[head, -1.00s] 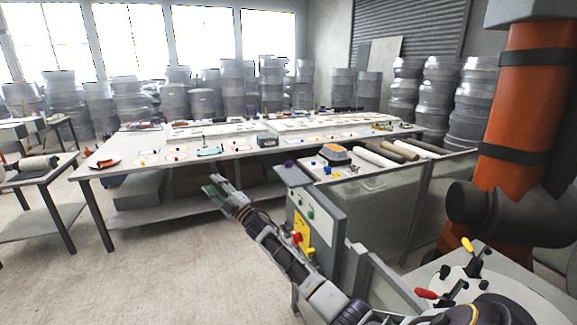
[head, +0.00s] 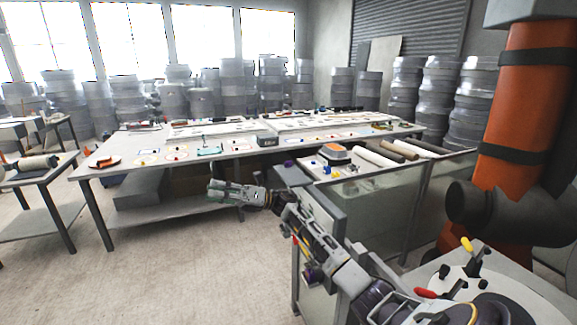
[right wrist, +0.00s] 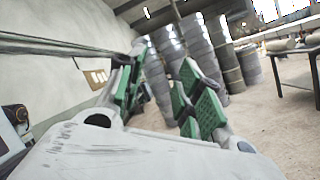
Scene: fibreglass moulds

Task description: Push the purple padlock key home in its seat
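A small purple piece (head: 289,163), likely the padlock key, shows at the far edge of the grey top (head: 291,176) of the control box. It is too small to tell how it sits in its seat. My right gripper (head: 212,190) is left of the box and below the purple piece, pointing left, clear of both. In the right wrist view its green-padded fingers (right wrist: 160,95) are apart with nothing between them. The purple piece cannot be made out there. My left gripper is not in view.
My right forearm covers most of the control box front. A long work table (head: 230,150) with small coloured parts stands behind. A glass-sided bench (head: 385,205) with rolls on top is to the right. Open floor (head: 150,260) lies at left.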

